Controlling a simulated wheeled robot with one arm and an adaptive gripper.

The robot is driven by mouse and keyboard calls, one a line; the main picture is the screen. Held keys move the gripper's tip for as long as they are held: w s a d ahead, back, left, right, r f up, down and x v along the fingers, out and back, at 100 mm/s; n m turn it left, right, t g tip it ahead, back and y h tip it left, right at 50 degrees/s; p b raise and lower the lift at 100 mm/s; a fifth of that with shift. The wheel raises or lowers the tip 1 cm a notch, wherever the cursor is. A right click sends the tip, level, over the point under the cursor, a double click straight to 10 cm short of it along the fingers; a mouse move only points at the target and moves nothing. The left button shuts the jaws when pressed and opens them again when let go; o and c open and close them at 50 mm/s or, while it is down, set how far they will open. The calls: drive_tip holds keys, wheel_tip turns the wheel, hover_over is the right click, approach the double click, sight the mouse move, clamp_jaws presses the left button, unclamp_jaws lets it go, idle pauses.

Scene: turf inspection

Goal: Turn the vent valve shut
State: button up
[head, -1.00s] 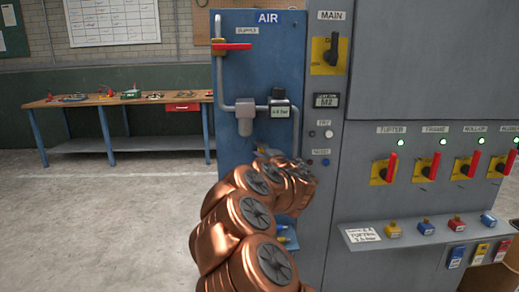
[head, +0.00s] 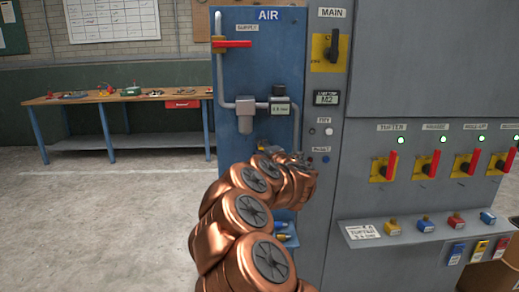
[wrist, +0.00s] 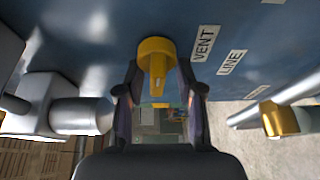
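The vent valve (wrist: 156,62) is a yellow round knob with a raised bar grip, on the blue panel beside the label VENT. In the wrist view its bar points down the picture, towards my gripper. My gripper (wrist: 159,72) is open, with one dark finger on each side of the knob; I cannot tell whether either finger touches it. In the head view a small yellow part, seemingly this valve (head: 262,145), shows low on the AIR panel (head: 263,65). My copper arm hides most of the gripper there.
A grey fitting (wrist: 70,108) stands left of the gripper in the wrist view, and a brass-ended pipe fitting (wrist: 282,120) stands at right. The panel also carries a red-handled supply valve (head: 232,44) and a regulator (head: 279,106). Open floor lies left, before a workbench (head: 110,97).

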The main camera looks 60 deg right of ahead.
drive_tip(key=shift+s+a, duration=0.1)
drive_tip(key=v, duration=1.1)
drive_tip(key=shift+s+a, duration=0.15)
drive_tip(key=shift+s, duration=0.2)
drive_tip(key=shift+r, duration=0.15)
